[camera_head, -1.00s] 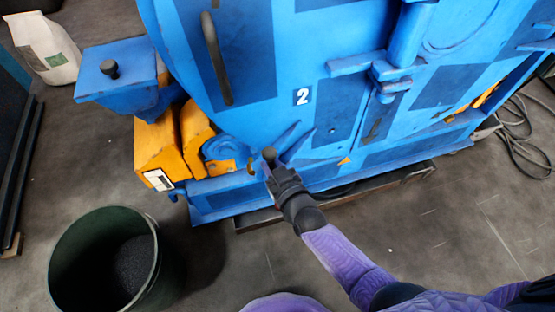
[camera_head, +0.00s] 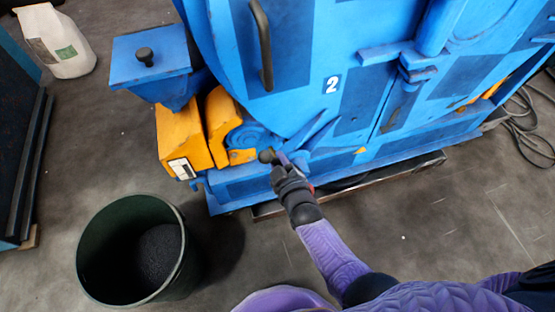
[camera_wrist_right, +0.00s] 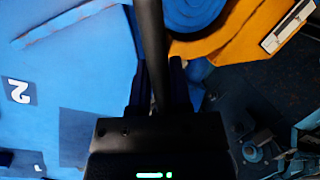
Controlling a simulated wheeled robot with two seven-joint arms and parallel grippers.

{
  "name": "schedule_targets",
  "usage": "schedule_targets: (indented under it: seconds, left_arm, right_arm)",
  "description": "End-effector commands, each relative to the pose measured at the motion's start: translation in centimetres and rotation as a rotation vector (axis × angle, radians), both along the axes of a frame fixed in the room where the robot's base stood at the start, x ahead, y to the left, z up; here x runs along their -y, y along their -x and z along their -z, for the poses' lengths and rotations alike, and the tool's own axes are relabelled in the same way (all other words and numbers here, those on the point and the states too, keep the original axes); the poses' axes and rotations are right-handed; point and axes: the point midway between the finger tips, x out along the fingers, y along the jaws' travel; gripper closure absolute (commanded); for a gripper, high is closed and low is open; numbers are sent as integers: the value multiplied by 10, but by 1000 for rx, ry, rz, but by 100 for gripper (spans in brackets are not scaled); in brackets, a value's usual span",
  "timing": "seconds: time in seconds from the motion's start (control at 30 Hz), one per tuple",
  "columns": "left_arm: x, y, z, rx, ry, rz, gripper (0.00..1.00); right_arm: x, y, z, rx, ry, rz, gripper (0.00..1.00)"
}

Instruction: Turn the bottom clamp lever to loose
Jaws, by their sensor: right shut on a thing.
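The bottom clamp lever is a dark rod (camera_wrist_right: 150,35) that runs down from the top of the right wrist view in between my fingers. In the head view its dark round end (camera_head: 266,155) shows just beyond my gripper, low on the front of the blue drum blaster (camera_head: 372,97). My right gripper (camera_head: 281,166) is shut on the lever; its dark fingers also show in the right wrist view (camera_wrist_right: 157,85). My fingers and palm hide part of the lever. My left gripper is in neither view.
Yellow housings (camera_head: 182,138) and a blue box with a black knob (camera_head: 148,72) sit left of the lever. A dark green bin (camera_head: 96,215) with dark granules stands at lower left. A white bag (camera_head: 52,45) stands at the back left. Cables (camera_head: 530,125) lie at the right.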

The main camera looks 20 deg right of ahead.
Motion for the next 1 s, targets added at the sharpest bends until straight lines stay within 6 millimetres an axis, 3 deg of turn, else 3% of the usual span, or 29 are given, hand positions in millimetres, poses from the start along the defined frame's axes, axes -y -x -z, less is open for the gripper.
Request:
schedule_targets:
  seconds: [0.43,0.47,0.6,0.87,1.0]
  left_arm:
    - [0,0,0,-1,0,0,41]
    - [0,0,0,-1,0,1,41]
    - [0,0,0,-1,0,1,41]
    - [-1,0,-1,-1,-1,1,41]
    - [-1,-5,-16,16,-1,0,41]
  right_arm:
    - [0,-1,0,3,9,-1,100]
    - [0,-1,0,3,8,0,71]
    - [0,0,0,3,8,0,42]
    - [1,0,0,1,8,0,41]
    - [2,19,-11,1,8,0,41]
